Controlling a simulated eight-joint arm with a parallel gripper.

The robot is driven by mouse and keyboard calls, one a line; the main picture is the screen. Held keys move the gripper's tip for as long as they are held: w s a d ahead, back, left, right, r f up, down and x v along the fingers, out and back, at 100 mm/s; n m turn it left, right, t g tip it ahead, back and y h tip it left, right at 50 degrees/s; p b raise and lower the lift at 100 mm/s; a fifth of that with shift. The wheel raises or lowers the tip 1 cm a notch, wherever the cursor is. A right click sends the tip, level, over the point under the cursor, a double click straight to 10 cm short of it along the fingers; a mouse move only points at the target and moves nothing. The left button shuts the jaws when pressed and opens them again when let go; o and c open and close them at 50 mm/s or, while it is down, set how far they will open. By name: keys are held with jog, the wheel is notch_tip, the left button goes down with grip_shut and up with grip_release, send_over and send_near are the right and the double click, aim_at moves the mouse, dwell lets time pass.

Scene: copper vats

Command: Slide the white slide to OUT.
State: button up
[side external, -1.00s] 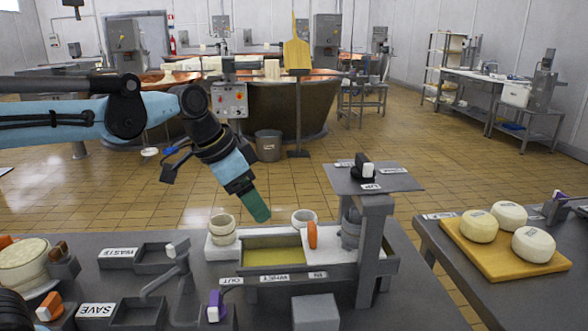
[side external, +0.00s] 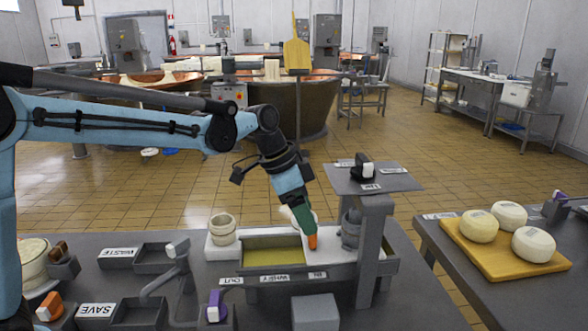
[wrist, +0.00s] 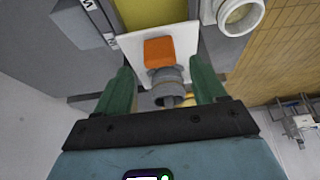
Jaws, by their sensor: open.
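The white slide (wrist: 128,44) shows in the wrist view as a flat white plate beside the yellow whey basin (wrist: 140,12). An orange block (wrist: 159,52) stands on it; this block also shows in the side view (side external: 312,243), by the IN label (side external: 317,275). The OUT label (side external: 231,281) is at the left end of the basin front. My gripper (side external: 307,231) points down at the orange block, its green fingers open. In the wrist view the fingers (wrist: 162,72) lie either side of the block's near end and a grey round part. Contact cannot be told.
A grey arch with a shelf (side external: 372,180) stands close right of my gripper. A pale cup (side external: 222,229) stands behind the basin's left end; another is partly hidden behind my fingers.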

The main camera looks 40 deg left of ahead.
jog(key=shift+x, duration=2.3)
grip_shut()
jog(key=shift+s+a, duration=0.1)
